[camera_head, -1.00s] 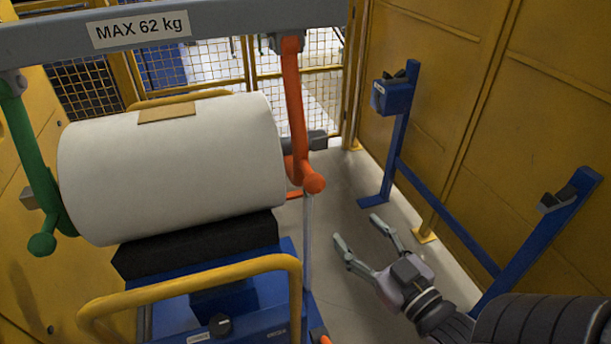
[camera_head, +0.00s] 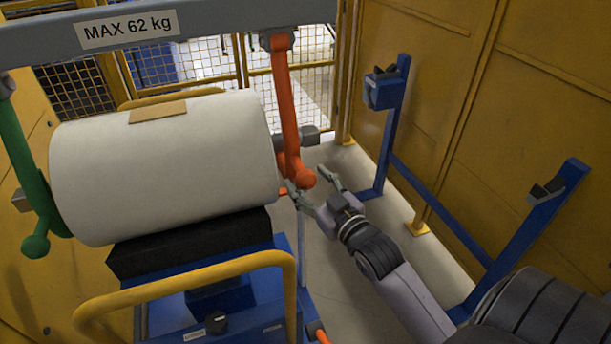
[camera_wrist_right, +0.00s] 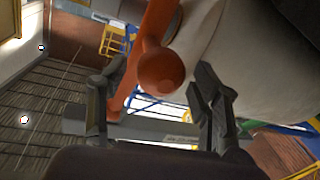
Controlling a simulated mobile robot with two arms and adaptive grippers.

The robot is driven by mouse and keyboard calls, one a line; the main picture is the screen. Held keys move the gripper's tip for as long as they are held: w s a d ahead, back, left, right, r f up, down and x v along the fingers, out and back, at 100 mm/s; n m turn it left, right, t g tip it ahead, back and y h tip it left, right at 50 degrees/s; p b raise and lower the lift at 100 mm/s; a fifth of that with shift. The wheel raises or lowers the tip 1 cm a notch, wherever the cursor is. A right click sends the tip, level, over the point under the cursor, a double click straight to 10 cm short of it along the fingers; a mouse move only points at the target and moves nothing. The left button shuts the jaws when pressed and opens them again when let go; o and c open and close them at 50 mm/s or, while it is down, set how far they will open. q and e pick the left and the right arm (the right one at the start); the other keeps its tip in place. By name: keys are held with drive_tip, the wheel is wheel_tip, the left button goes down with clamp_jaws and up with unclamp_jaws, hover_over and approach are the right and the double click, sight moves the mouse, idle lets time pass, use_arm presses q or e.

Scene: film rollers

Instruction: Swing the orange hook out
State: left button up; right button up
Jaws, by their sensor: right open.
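The orange hook (camera_head: 284,95) hangs from the grey beam (camera_head: 215,18) at the right end of the white roll (camera_head: 165,170). Its lower end is a round knob (camera_head: 302,178). My right gripper (camera_head: 310,183) is open, with its fingers close to the knob in the head view. In the right wrist view the orange knob (camera_wrist_right: 161,71) shows between the two open fingers (camera_wrist_right: 155,95); I cannot tell whether they touch it. A green hook (camera_head: 22,160) hangs at the roll's left end. My left gripper is not in view.
The roll rests on a black cradle (camera_head: 190,243) on a blue cart with a yellow handle (camera_head: 200,277). A blue stand (camera_head: 425,190) is at the right by the yellow wall (camera_head: 450,90). Floor between cart and stand is clear apart from my right arm.

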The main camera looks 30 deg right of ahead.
drive_tip(key=shift+w, duration=0.9)
drive_tip(key=shift+c, duration=0.2)
clamp_jaws()
